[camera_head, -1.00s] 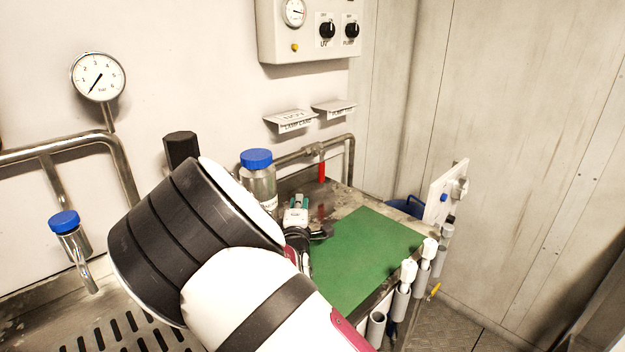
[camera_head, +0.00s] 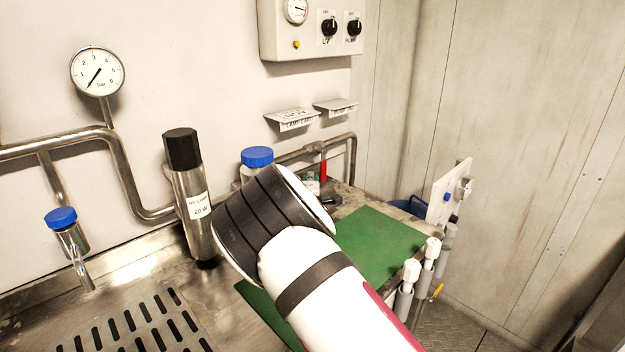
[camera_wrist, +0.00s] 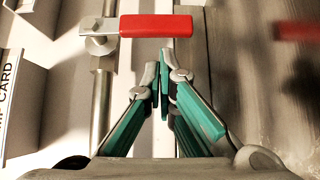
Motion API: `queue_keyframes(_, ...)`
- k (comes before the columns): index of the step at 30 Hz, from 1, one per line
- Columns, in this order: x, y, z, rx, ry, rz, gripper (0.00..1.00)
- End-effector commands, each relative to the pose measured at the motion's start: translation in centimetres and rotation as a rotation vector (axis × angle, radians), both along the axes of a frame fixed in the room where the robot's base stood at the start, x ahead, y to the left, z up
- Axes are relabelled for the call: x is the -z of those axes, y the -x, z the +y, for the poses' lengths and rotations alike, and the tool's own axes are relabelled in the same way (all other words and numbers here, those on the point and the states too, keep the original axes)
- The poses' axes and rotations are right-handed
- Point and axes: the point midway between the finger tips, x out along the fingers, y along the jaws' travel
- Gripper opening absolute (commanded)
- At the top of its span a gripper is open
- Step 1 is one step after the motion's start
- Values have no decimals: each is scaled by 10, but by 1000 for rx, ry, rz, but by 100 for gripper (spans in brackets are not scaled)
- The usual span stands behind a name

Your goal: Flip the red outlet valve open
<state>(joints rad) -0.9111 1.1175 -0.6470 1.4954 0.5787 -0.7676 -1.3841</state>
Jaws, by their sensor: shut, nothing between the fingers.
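The red valve handle (camera_wrist: 156,26) lies across the top of the wrist view, joined at its left end to a metal valve body (camera_wrist: 98,36) on a steel pipe. In the head view the red handle (camera_head: 323,169) hangs down from the pipe at the back of the bench. My gripper (camera_wrist: 163,58) is shut and empty, its fingertips just below the handle in the wrist view. I cannot tell whether they touch it.
A blue-capped bottle (camera_head: 257,158) and a UV lamp cylinder (camera_head: 190,195) stand left of my arm. Card holders (camera_head: 292,119) jut from the wall above the pipe. White-topped tubes (camera_head: 410,272) line the bench's right edge.

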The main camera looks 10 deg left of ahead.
Motion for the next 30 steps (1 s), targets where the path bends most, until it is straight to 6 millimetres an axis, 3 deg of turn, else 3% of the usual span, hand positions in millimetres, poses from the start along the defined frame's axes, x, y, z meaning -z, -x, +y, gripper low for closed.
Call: queue_keyframes(30,4,-11,-9,0,0,0,0)
